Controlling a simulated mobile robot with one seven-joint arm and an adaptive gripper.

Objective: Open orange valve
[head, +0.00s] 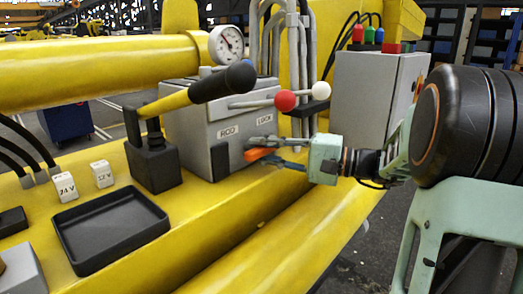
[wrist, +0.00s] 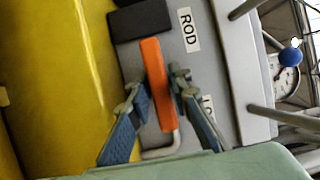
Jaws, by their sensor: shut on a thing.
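The orange valve is a flat orange handle (head: 261,154) low on the front of a grey control box (head: 205,110), below the ROD and LOCK labels. It also shows in the wrist view as an orange bar (wrist: 157,85) beside the ROD label, with a bent grey rod by its near end. My gripper (head: 268,152) reaches in from the right at the box front. In the wrist view its two blue-padded fingers (wrist: 155,108) stand on either side of the handle, closed on it. The exact contact of the fingertips is hard to see.
Levers with a red knob (head: 285,100) and a white knob (head: 321,91) stick out above my gripper. A black-and-yellow pump handle (head: 222,83) crosses over the box. A black tray (head: 108,227) lies on the yellow boom at left. A grey cabinet (head: 372,95) stands behind my wrist.

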